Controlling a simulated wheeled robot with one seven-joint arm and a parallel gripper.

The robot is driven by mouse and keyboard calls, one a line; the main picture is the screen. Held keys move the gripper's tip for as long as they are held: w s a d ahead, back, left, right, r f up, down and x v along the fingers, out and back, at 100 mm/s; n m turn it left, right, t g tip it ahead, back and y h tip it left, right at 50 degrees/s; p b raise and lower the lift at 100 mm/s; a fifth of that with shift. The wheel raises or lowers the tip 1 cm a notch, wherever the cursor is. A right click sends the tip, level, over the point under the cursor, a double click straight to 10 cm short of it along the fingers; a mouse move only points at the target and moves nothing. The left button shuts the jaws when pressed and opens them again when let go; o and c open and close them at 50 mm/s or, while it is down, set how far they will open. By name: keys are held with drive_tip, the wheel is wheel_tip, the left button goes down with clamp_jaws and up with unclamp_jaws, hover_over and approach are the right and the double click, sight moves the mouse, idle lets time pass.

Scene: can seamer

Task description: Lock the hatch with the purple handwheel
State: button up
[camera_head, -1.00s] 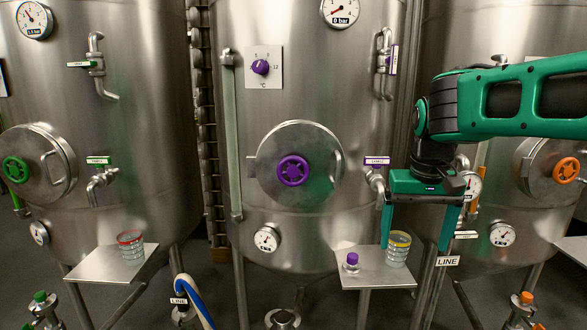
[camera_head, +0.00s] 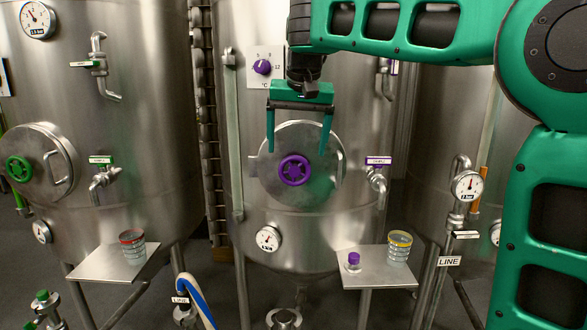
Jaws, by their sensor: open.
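The purple handwheel (camera_head: 294,170) sits at the centre of the round steel hatch (camera_head: 325,190) on the middle tank. The hatch lies against the tank front; I cannot tell whether it is locked. My gripper (camera_head: 298,150) is open and empty, its two green fingers pointing down. In the picture its fingertips are just above and to either side of the handwheel, over the upper part of the hatch. I see no contact, and the depth gap is hard to judge.
A purple-labelled sample tap (camera_head: 377,177) is right of the hatch, and a purple temperature knob (camera_head: 262,66) is above left. A gauge (camera_head: 268,239) sits below the hatch.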

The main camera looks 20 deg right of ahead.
sight(298, 169)
drive_tip(key=x, duration=0.7)
drive_tip(key=shift+f, duration=0.25)
drive_tip(key=c, duration=1.1)
drive_tip(key=shift+o, duration=0.2)
drive_tip(key=shift+d, duration=0.1)
drive_tip(key=shift+d+m+t+y, duration=0.2)
drive_tip(key=shift+t+y, duration=0.1)
drive_tip(key=shift+y, duration=0.5)
drive_tip(key=shift+d+m+t+y, duration=0.2)
drive_tip(key=shift+t+y, duration=0.1)
drive_tip(key=shift+y, duration=0.5)
drive_tip(key=shift+s+d+f+m+t+y, duration=0.1)
drive_tip(key=shift+m+t+y, duration=0.2)
drive_tip(key=shift+y, duration=0.6)
drive_tip(key=shift+s+d+f+m+t+y, duration=0.1)
drive_tip(key=shift+t+y, duration=0.3)
drive_tip(key=shift+y, duration=0.5)
drive_tip(key=o, duration=1.1)
drive_tip(key=shift+c, duration=0.2)
